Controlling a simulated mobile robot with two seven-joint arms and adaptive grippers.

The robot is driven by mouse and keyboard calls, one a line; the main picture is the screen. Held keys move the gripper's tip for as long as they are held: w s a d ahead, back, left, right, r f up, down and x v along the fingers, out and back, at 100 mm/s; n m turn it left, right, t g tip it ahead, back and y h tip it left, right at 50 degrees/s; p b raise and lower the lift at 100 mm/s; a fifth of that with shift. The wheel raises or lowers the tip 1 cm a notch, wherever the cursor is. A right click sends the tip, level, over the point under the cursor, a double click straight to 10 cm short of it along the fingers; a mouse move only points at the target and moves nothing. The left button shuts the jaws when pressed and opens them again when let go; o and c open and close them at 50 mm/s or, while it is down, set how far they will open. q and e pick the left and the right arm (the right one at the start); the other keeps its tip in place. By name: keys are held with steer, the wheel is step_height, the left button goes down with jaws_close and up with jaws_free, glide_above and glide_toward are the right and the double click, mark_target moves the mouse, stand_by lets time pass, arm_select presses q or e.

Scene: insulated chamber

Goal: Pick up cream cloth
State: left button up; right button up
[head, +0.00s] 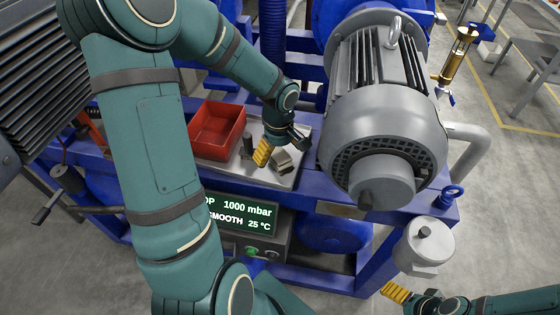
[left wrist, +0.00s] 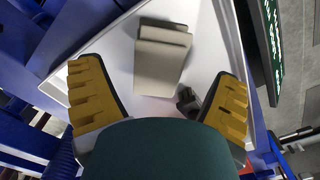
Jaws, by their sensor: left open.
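The cream cloth (head: 282,163) looks like a small folded stack on a pale tray (head: 262,174). In the left wrist view the cloth (left wrist: 160,62) lies ahead, between the lines of the two fingers. My left gripper (head: 279,149) is open, its yellow-padded fingers spread wide above the tray, close to the cloth. In the left wrist view nothing is between the pads of the left gripper (left wrist: 158,78), and the cloth looks apart from both. My right gripper (head: 402,295) is at the lower right, far from the cloth; only one yellow pad shows clearly.
A red bin (head: 217,129) stands on the tray left of the cloth. A small dark object (left wrist: 188,99) lies near the cloth. A large grey motor (head: 383,110) stands close on the right. A lit display (head: 240,214) is below the tray.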

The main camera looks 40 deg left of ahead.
mark_target(279, 155)
arm_select(q)
steer(key=shift+f, duration=0.75)
steer(key=c, duration=1.2)
step_height(279, 155, up, 18)
steer(key=p, duration=0.3)
steer(key=shift+c, duration=0.3)
steer(key=o, duration=0.6)
steer(key=c, duration=0.5)
